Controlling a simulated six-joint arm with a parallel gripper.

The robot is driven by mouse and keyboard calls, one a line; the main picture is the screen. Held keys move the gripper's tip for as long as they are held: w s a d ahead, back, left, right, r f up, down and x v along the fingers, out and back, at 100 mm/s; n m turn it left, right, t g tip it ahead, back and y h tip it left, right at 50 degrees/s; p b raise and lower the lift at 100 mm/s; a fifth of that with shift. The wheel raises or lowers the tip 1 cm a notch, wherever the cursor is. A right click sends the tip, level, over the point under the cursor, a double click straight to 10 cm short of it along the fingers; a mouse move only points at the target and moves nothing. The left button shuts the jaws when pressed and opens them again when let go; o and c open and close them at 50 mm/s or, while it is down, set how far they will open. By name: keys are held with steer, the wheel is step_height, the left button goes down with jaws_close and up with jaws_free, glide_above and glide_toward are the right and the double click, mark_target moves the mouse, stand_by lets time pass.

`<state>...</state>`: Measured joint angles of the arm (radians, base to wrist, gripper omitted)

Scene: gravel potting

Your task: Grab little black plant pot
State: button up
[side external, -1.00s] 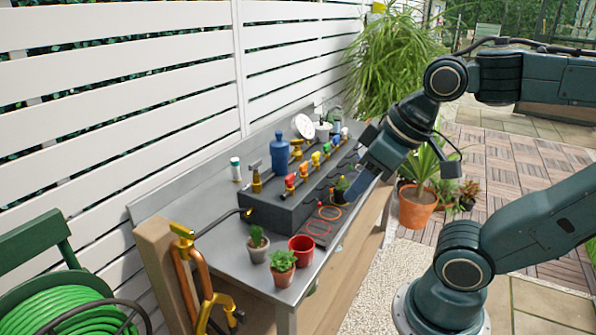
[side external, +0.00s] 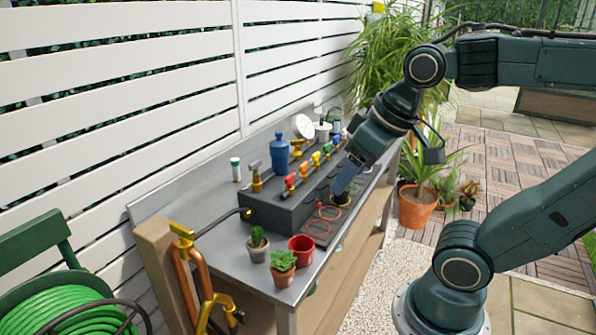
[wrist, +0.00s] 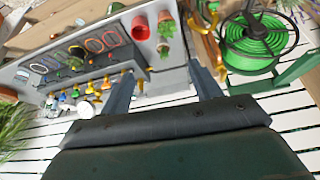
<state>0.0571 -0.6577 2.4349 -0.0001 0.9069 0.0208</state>
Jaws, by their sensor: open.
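The little black plant pot (side external: 341,201) stands on the bench by the coloured rings, in front of the dark valve block.
The dark block (side external: 284,207) with coloured valves stands beside the pot. A red pot (side external: 302,249), a terracotta pot with a succulent (side external: 282,276) and a grey pot with a cactus (side external: 257,250) stand at the bench's near end. A blue bottle (side external: 280,155) stands behind.

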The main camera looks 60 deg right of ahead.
steer(key=w+d+f+m+g, duration=0.1)
steer(key=w+d+m+g, duration=0.35)
steer(key=w+d, duration=0.95)
steer(key=d+f+m, duration=0.2)
steer(key=d+f, duration=0.2)
steer(key=d, duration=0.3)
steer(key=d+f+m, duration=0.3)
steer(key=d+f, duration=0.2)
steer(key=d, duration=0.2)
steer(key=d+f+m, duration=0.2)
steer(key=d+f, duration=0.2)
steer(key=d, duration=0.3)
steer(key=shift+w+d+f+m+g, duration=0.15)
steer(key=shift+d+m+g, duration=0.1)
steer(key=shift+g, duration=0.1)
steer(key=shift+f, duration=0.15)
steer(key=shift+f, duration=4.15)
steer(key=shift+a, duration=0.1)
